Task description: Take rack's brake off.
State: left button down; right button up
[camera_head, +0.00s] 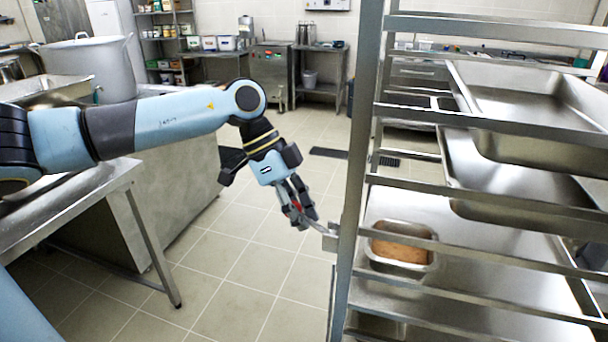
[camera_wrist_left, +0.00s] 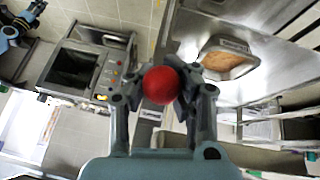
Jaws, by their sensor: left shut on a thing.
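The metal rack (camera_head: 352,165) stands at the right of the head view, its near post upright. A short grey brake lever (camera_head: 318,227) sticks out to the left from this post. The lever's red ball knob (camera_wrist_left: 160,85) shows between the fingers in the wrist view. My left gripper (camera_head: 302,212) is shut on the red knob, just left of the post. The fingers hide most of the knob in the head view. My right gripper is in neither view.
The rack holds steel trays (camera_head: 530,100) and a small pan (camera_head: 400,268) with a brown loaf. A steel table (camera_head: 75,205) and a large stockpot (camera_head: 92,70) stand at the left. Tiled floor (camera_head: 235,265) is clear between table and rack.

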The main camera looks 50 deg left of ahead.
pick_arm(q)
jog(key=shift+w+r, duration=0.1)
jog(key=shift+w, duration=0.05)
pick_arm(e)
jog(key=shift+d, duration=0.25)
pick_arm(q)
jog(key=c, duration=1.1)
grip_release()
jog(key=shift+o, duration=0.2)
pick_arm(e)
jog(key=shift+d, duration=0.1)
pick_arm(q)
jog(key=v, duration=0.6)
jog(key=shift+a, duration=0.15)
jog(key=shift+a+r, duration=0.2)
jog(key=shift+r, duration=0.4)
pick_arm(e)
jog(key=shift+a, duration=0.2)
